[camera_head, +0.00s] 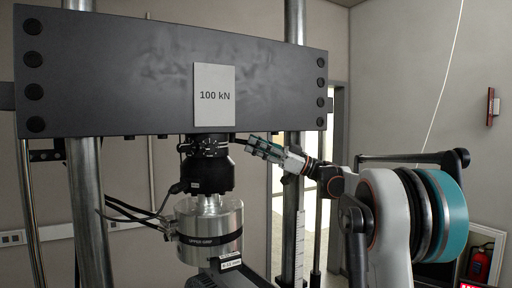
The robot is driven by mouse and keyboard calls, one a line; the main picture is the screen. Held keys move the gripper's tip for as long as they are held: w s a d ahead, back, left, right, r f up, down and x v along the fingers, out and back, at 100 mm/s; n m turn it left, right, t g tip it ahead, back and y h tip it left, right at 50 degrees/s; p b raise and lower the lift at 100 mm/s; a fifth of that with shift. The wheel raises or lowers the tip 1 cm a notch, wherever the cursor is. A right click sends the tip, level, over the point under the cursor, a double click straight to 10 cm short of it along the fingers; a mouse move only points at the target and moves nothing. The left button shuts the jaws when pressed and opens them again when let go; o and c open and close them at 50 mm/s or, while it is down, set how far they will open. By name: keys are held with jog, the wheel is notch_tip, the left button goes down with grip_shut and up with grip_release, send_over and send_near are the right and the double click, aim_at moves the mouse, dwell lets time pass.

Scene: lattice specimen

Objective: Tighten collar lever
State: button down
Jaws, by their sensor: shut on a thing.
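The collar (207,146) is a black ring under the dark crosshead, around the top of the load string. A short dark lever (240,142) sticks out from its right side. My gripper (247,144) reaches in from the right, just below the crosshead, and is shut on the lever's outer end. The fingers cover part of the lever, so its exact shape and the grip contact are hard to see.
The dark crosshead (120,75) with a "100 kN" plate (214,95) spans above. Steel columns (88,210) stand left and right. A silver upper grip (209,235) hangs below, with black cables (130,211) at its left. A fire extinguisher (480,262) is at lower right.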

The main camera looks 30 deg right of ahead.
jog(key=c, duration=1.6)
grip_release()
jog(key=shift+d, duration=0.1)
jog(key=v, duration=1.2)
